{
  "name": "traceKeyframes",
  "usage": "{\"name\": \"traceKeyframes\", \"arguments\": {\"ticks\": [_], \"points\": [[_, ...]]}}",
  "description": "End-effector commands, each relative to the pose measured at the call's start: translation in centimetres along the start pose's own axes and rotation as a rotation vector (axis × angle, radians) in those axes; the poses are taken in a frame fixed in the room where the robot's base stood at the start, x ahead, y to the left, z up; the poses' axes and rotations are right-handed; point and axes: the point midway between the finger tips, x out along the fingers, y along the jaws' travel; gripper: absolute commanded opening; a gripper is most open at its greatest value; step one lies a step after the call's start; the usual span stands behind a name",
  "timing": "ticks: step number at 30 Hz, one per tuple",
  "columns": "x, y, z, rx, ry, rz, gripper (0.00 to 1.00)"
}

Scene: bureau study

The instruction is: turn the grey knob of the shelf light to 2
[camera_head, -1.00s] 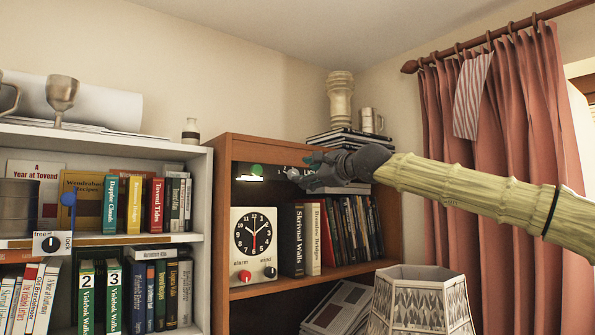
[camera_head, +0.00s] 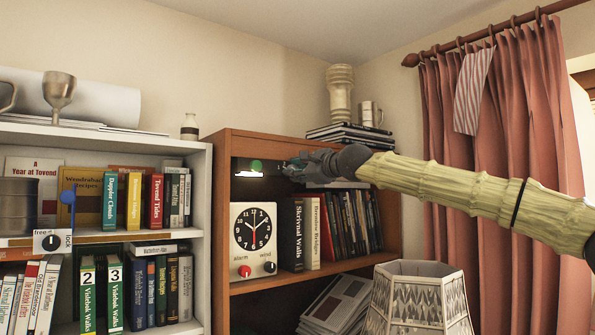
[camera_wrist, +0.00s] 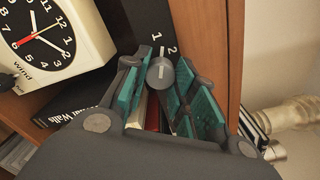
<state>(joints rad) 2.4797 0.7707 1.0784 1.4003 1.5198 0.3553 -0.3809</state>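The grey knob (camera_wrist: 160,74) of the shelf light shows in the wrist view, on a dark panel with white numbers 1 and 2 beside it. The white line on the knob points up in the picture, roughly toward the 1. My gripper (camera_wrist: 162,68) has its teal-padded fingers apart, on either side of the knob; I cannot tell whether they touch it. In the head view my gripper (camera_head: 287,167) is at the upper part of the brown shelf and hides the knob. A lit white strip (camera_head: 248,175) and a green round part (camera_head: 256,166) are left of it.
Below are a clock (camera_head: 253,240) with red and dark knobs and a row of books (camera_head: 340,227). The brown shelf's side board (camera_wrist: 234,60) is close right of my fingers in the wrist view. A lampshade (camera_head: 418,300) stands in front.

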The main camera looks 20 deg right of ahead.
Motion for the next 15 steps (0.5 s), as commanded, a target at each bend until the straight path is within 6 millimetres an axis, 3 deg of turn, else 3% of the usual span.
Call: {"name": "traceKeyframes", "arguments": {"ticks": [15], "points": [[-0.02,-0.02,0.00,0.125,0.000,0.000,0.03]]}}
